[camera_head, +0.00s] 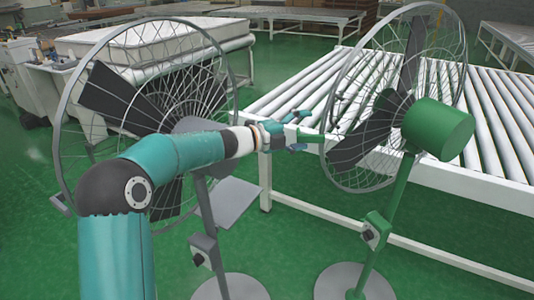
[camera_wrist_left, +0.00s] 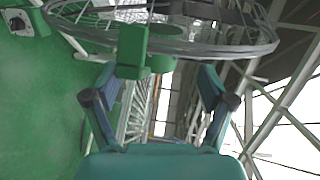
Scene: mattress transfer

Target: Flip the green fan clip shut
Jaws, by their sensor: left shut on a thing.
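The green fan (camera_head: 440,128) stands at the right in the head view, on a green pole with a grey round base. The green clip (camera_head: 312,138) sits at the left rim of its wire cage. In the left wrist view the clip shows as a green block (camera_wrist_left: 132,50) against the fan's cage rim (camera_wrist_left: 200,48). My left gripper (camera_head: 301,132) is at the clip, its fingers (camera_wrist_left: 158,78) spread to either side and shut on it. The exact contact is hard to see. My right gripper is not in view.
A grey fan (camera_head: 205,252) stands at the left, partly behind my left arm. A white roller table (camera_head: 335,207) stands behind the green fan. A white mattress (camera_head: 150,42) lies on another conveyor at the back left. Green floor is clear between the fan stands.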

